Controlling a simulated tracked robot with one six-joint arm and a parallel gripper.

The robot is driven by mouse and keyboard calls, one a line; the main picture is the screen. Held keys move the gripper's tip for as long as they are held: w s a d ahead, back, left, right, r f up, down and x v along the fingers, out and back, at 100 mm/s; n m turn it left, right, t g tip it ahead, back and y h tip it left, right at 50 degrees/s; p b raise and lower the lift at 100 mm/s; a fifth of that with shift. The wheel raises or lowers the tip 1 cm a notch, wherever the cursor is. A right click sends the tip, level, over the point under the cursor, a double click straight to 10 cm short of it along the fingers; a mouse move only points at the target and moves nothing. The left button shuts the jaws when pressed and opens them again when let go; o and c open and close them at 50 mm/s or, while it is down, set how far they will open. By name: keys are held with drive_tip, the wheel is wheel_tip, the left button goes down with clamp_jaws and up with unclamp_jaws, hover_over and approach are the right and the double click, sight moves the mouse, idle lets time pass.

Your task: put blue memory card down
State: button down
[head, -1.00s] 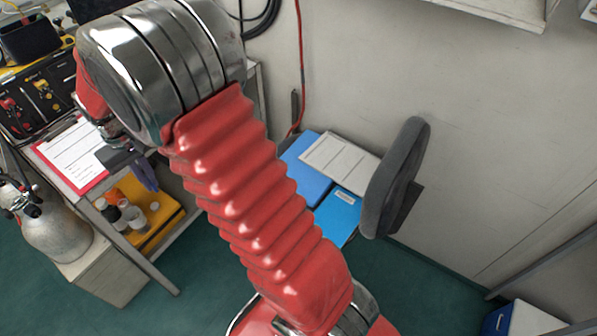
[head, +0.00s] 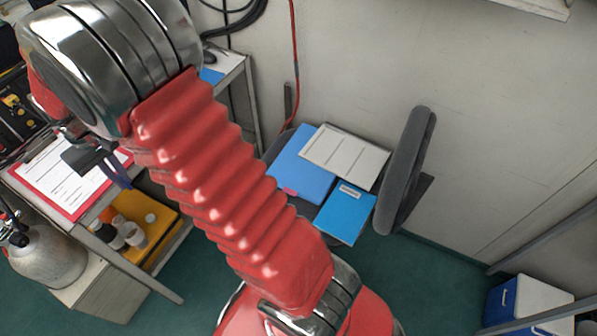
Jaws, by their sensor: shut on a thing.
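My gripper (head: 102,165) is at the left, over the right edge of the desk with the clipboard. It is seen small and dark, from above and behind. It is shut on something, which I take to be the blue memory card. The card itself cannot be made out, as it is too small or hidden by the gripper. My red bellows arm fills the middle of the view and hides part of the desk.
A red clipboard (head: 72,212) with white paper lies on the desk at left. Below are a yellow tray (head: 165,217) with bottles and a gas cylinder (head: 45,255). A blue-and-white cooler (head: 527,300) is lower right.

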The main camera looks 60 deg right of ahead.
drive_tip(key=s+d+f+m, duration=0.3)
drive_tip(key=s+d, duration=0.1)
drive_tip(key=d, duration=0.3)
drive_tip(key=s+d+f+m, duration=0.2)
drive_tip(key=s+d+f, duration=0.15)
drive_tip(key=d, duration=0.45)
drive_tip(key=s+d+f+m, duration=0.3)
drive_tip(key=s+d+f, duration=0.1)
drive_tip(key=d, duration=0.3)
drive_tip(key=s+d+f+m, duration=0.4)
drive_tip(key=s+d, duration=0.2)
drive_tip(key=s, duration=0.5)
drive_tip(key=s+d+f+m, duration=0.5)
drive_tip(key=s, duration=0.6)
drive_tip(key=shift+s+d, duration=0.15)
drive_tip(key=shift+d, duration=0.25)
drive_tip(key=shift+f, duration=2.85)
drive_tip(key=shift+f, duration=0.1)
